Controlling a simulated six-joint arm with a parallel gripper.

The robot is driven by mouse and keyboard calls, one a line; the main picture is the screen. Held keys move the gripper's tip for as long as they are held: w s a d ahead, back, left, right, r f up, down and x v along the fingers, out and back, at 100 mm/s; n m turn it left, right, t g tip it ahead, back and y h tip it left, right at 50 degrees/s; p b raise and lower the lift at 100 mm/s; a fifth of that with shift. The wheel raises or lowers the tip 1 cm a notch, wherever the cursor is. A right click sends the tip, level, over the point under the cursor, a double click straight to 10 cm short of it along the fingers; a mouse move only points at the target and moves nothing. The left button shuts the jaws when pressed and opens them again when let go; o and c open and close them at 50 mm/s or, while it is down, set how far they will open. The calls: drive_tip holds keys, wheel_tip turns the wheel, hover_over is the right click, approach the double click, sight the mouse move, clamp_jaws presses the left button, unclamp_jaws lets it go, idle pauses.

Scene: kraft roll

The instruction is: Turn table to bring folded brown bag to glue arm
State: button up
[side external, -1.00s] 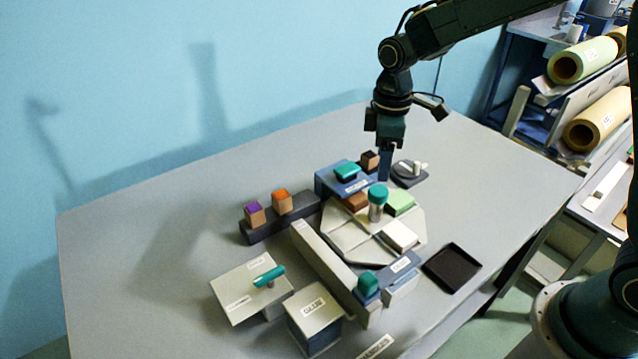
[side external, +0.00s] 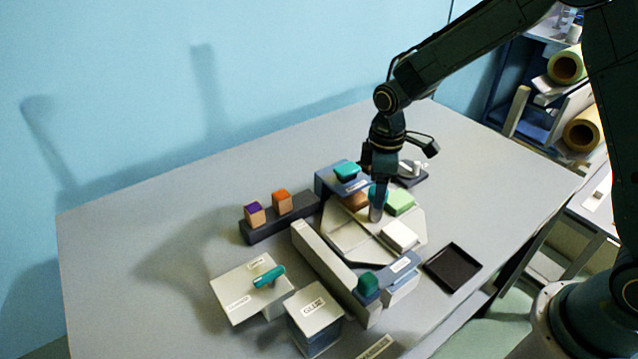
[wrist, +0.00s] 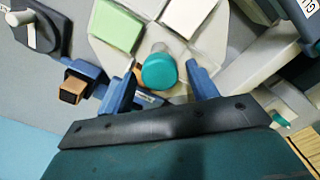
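The pale turntable (side external: 350,238) carries a folded brown bag (side external: 355,201) at its back left, a green block (side external: 400,202) at its back right and a white block (side external: 399,236) at its front right. A grey post with a teal knob (wrist: 158,72) stands up from it. My gripper (wrist: 162,68) is open, its blue fingers on either side of the teal knob, with gaps visible. In the side external view my gripper (side external: 378,187) hides much of the knob. In the wrist view the brown bag (wrist: 150,98) is mostly hidden. I cannot tell which part is the glue arm.
A long beige bar (side external: 325,262) borders the turntable's front left. A box labelled GLUE (side external: 314,310) and a plate with a teal handle (side external: 248,288) stand beyond it. A dark rack (side external: 280,217) holds two small blocks. A black tray (side external: 452,268) lies right. The table's far left is clear.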

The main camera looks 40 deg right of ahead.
clamp_jaws()
drive_tip(key=shift+n, duration=8.8)
